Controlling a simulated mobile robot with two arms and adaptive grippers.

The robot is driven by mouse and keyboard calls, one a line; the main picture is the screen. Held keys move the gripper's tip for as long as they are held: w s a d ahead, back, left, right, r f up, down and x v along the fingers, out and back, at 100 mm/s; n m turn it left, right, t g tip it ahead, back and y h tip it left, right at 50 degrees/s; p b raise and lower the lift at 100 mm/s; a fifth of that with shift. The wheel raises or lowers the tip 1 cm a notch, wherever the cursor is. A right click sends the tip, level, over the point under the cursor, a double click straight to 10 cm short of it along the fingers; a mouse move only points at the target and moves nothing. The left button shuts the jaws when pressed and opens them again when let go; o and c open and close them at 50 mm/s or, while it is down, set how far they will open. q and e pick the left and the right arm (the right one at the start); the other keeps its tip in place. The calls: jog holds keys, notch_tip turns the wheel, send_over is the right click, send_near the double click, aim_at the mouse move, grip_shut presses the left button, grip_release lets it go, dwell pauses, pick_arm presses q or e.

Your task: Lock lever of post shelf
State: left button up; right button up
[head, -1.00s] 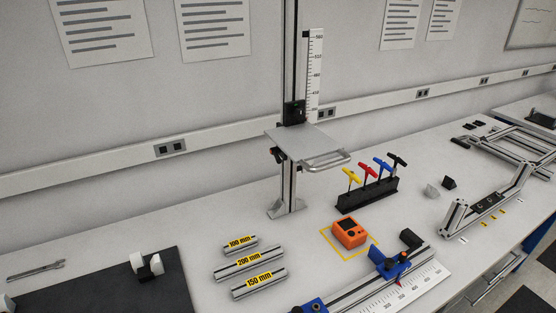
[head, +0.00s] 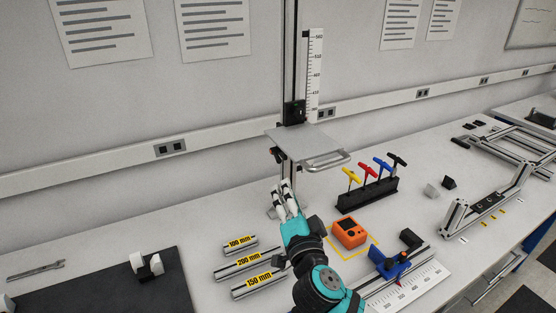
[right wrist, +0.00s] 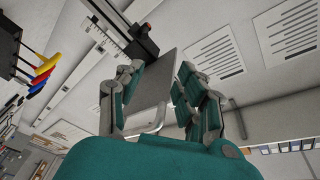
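The post shelf (head: 305,141) is a grey plate with a front handle, mounted on an upright post beside a ruler. My right gripper (head: 282,187) is below the shelf, fingers pointing up, in front of the post's foot and apart from the lever. In the right wrist view the fingers (right wrist: 158,75) are spread with nothing between them. My left gripper is out of view.
Labelled profile bars (head: 245,263) lie left of my right arm. An orange device (head: 349,233) and a black rack (head: 366,195) of coloured T-handle tools stand to its right. A ruler rail with a blue clamp (head: 389,263) is in front.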

jog(key=f, duration=0.2)
send_near(278, 157)
jog(key=shift+g+h, duration=0.4)
jog(key=w, duration=0.6)
jog(key=w+a, duration=0.1)
jog(key=w, duration=0.3)
jog(key=shift+a+p, duration=0.15)
jog(key=shift+p, duration=0.15)
grip_shut()
